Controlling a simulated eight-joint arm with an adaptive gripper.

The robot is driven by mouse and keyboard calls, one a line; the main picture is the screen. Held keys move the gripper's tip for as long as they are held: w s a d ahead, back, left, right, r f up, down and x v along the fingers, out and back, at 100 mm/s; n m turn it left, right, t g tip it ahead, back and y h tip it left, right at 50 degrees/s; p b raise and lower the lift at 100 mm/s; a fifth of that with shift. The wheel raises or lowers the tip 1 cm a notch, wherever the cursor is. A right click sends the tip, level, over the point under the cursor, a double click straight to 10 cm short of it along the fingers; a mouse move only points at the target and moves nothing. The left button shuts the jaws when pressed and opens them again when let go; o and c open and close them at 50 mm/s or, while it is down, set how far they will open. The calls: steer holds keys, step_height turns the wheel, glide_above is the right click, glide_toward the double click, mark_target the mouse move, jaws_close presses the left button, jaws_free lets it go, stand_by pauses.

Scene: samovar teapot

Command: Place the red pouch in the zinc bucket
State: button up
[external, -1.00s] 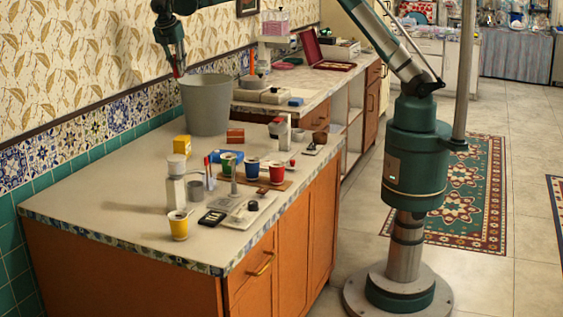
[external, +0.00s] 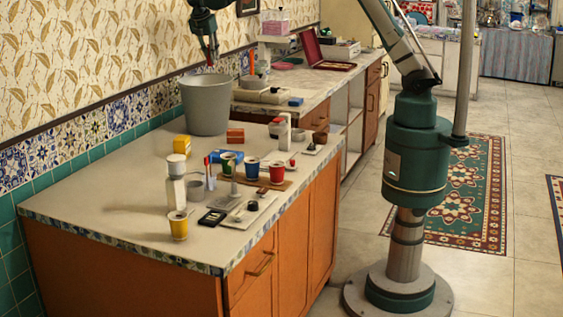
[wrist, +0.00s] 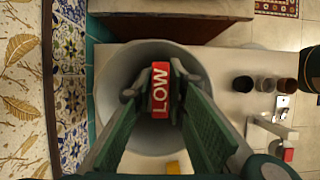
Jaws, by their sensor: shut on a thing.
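The zinc bucket (external: 206,108) is a grey, open-topped pail at the back left of the near counter. In the wrist view its round rim and inner wall (wrist: 113,112) lie below my gripper. My gripper (wrist: 160,92) is shut on the red pouch (wrist: 160,88), which bears the white word "LOW" and lies between the two fingertips. In the external view my gripper (external: 210,60) points down just above the bucket's mouth. Only a small red bit of the pouch shows there. In the wrist view the pouch is seen over the bucket's opening.
The patterned wall (external: 80,70) stands close on the left of the bucket. A yellow box (external: 182,146) and an orange box (external: 235,135) sit in front of it. Several coloured cups (external: 252,169) and a white-capped jar (external: 176,185) stand nearer the counter's front.

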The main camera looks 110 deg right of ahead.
step_height(320, 180, down, 11)
steer(key=shift+s+d, duration=0.15)
steer(key=shift+s, duration=0.05)
stand_by(0.4)
step_height(320, 180, down, 14)
steer(key=shift+r+b, duration=0.2)
steer(key=shift+b, duration=0.45)
steer(key=shift+f, duration=2.2)
steer(key=shift+f+b, duration=0.15)
steer(key=shift+b, duration=0.2)
steer(key=o, duration=0.6)
